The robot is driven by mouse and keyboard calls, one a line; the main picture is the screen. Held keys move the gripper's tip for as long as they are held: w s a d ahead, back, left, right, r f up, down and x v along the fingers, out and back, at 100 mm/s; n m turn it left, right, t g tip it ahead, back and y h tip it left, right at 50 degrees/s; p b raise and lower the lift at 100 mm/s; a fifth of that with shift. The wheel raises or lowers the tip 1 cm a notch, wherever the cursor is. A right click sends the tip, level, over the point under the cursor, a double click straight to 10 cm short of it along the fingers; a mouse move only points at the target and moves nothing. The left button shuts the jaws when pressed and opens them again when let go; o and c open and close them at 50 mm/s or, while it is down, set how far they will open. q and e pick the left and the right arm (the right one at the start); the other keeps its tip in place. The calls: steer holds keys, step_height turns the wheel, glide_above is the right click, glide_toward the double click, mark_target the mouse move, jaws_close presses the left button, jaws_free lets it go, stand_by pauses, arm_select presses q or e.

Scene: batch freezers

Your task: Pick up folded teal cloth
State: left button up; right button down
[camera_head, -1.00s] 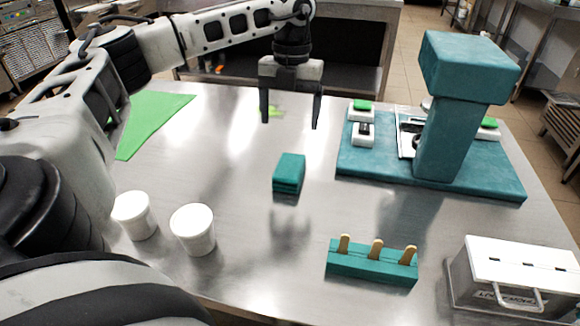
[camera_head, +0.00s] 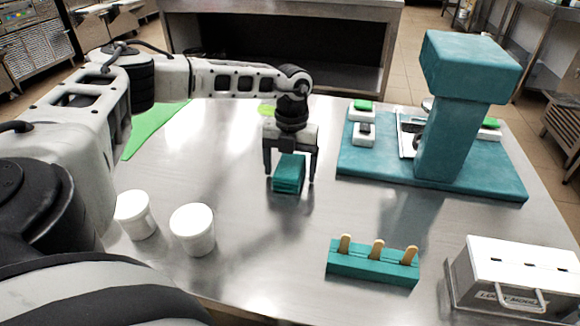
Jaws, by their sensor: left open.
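The folded teal cloth (camera_head: 289,175) is a small thick block on the steel table, left of the teal press-like stand. My left gripper (camera_head: 290,178) points down with its fingers open, one on each side of the cloth. The left finger appears close to the cloth's left side, and a gap shows between the cloth and the right finger. I cannot tell whether either finger touches it. My right gripper is not in view.
The teal stand (camera_head: 445,140) is at the right. A teal holder (camera_head: 372,264) with wooden sticks and a white box (camera_head: 515,275) are in front. Two white cups (camera_head: 192,230) stand at the left. A green mat (camera_head: 150,130) lies behind them. Table around the cloth is clear.

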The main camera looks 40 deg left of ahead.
mark_target(291, 165)
arm_select(q)
steer(key=c, duration=1.1)
steer(key=shift+o, duration=0.2)
step_height(291, 165, up, 10)
steer(key=shift+r, duration=0.1)
steer(key=shift+o, duration=0.5)
steer(key=shift+d, duration=0.1)
